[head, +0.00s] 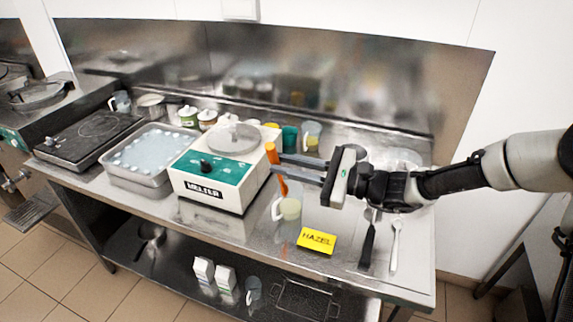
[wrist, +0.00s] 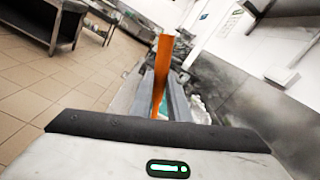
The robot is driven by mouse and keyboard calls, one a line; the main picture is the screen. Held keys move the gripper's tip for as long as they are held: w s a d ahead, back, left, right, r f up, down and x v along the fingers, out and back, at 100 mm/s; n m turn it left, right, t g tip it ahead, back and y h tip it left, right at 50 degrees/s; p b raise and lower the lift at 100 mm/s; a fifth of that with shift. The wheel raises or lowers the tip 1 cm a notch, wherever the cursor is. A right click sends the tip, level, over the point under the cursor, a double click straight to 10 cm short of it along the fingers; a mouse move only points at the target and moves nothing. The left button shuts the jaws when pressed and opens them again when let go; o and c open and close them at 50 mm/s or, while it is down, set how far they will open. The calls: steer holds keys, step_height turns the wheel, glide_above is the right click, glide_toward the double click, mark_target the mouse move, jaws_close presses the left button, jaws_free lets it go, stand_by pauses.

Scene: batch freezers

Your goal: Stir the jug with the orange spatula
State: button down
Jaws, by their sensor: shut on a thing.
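My gripper (head: 277,163) reaches in from the right and is shut on the orange spatula (head: 271,152). The spatula stands nearly upright, slightly tilted, with part above and part below the fingers. In the wrist view the orange spatula (wrist: 163,70) shows between the two grey fingers (wrist: 163,100). A small jug (head: 291,209) with a white handle and pale contents stands on the steel table just below the spatula. The spatula's lower end is at or just above the jug's mouth; I cannot tell whether it is inside.
A yellow HAZEL card (head: 317,240) lies in front of the jug. A black spatula (head: 368,245) and a white spoon (head: 395,245) lie to the right. The white and green machine (head: 212,178) stands left, beside a steel tray (head: 120,178). Cups and another jug (head: 312,131) stand behind.

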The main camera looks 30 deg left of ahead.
steer(key=shift+r, duration=0.15)
step_height(320, 180, up, 5)
steer(key=p, duration=0.3)
steer(key=shift+p, duration=0.4)
stand_by(0.5)
